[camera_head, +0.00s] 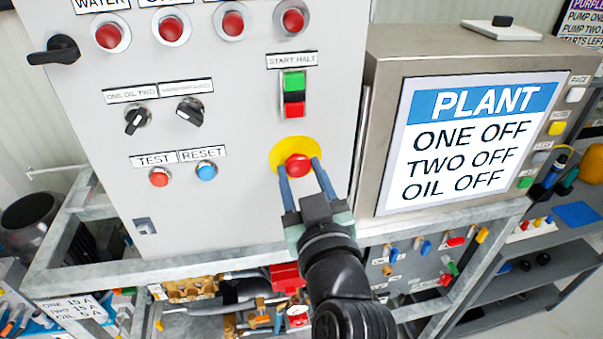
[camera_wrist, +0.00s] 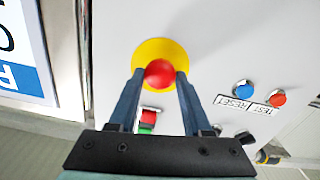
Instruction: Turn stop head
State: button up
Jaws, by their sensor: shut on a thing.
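The stop head is a red mushroom button (camera_head: 298,166) on a round yellow plate (camera_head: 279,150), low on the grey panel. In the wrist view the red head (camera_wrist: 159,73) sits between my two blue fingertips, with the yellow plate (camera_wrist: 161,47) behind it. My gripper (camera_head: 299,170) reaches up from below, one finger on each side of the head. It is shut on the head, and the fingertips also show in the wrist view (camera_wrist: 160,77). The rest of the red head's sides is partly hidden by the fingers.
Above the head is a green and red START HALT switch (camera_head: 294,94). To its left are the blue RESET button (camera_head: 207,170) and red TEST button (camera_head: 159,177). A PLANT screen (camera_head: 470,140) stands to the right. A metal frame rail (camera_head: 150,262) runs below the panel.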

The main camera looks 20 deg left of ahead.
grip_shut()
jog(key=m+p, duration=0.1)
jog(key=m, duration=0.4)
jog(key=o, duration=1)
grip_release()
jog(key=b+v, duration=0.3)
jog(key=v, duration=1)
